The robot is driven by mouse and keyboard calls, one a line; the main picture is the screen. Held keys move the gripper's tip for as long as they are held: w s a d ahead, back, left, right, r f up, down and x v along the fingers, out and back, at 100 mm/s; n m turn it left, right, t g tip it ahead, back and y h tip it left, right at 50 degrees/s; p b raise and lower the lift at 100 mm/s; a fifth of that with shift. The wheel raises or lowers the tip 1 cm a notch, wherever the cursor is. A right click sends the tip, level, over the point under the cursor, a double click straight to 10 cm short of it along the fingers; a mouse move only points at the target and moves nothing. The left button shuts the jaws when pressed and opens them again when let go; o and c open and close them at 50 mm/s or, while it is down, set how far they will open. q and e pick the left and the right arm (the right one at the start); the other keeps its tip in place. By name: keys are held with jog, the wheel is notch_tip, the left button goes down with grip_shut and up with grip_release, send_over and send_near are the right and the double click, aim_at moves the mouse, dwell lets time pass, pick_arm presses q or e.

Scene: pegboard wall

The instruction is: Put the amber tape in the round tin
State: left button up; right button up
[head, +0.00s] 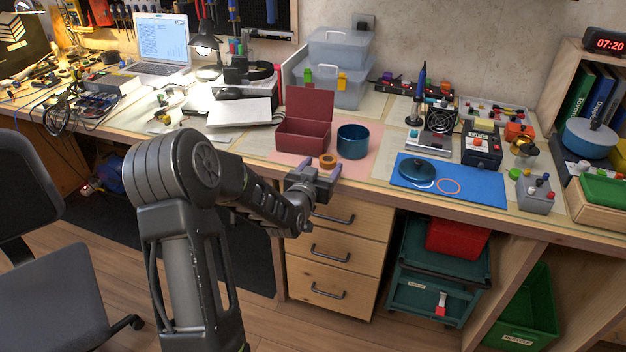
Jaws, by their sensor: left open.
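The amber tape (328,160), a small orange ring, lies on the pink mat (376,163) near the front of the bench. The round tin (353,143) is a blue, open-topped cylinder standing upright just behind and to the right of the tape. My left gripper (322,169) is open at the bench's front edge, just in front of the tape. Its two fingers point toward the tape and are spread. I cannot tell whether they touch it. The inside bottom of the tin is hidden. My right gripper is not in view.
A dark red box (303,137) with its lid raised stands left of the tin. A blue mat (480,186) with a round dark blue lid (416,170) lies to the right. Clear plastic bins (340,52) stand behind. Wooden drawers (345,247) are below the bench edge.

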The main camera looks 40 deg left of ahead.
pick_arm(q)
jog(key=v, duration=0.8)
jog(key=shift+s, duration=0.2)
jog(key=shift+d, duration=0.1)
jog(key=s+d+f+g+h, duration=0.3)
jog(key=d+f+g+h, duration=0.25)
jog(key=d+f, duration=1.4)
jog(key=s+d+f+m+g+h, duration=0.1)
jog(key=s+d+f+g+h, duration=0.1)
jog(key=s+d+f+g, duration=0.2)
jog(key=s+d+f+m+g+h, duration=0.1)
jog(key=s+d+f+g, duration=0.4)
jog(key=s+d+f, duration=0.5)
jog(key=s+d+h, duration=0.1)
jog(key=s+d, duration=0.4)
jog(key=s, duration=0.3)
jog(key=shift+f, duration=0.35)
jog(key=shift+a, duration=0.1)
jog(key=shift+o, duration=0.5)
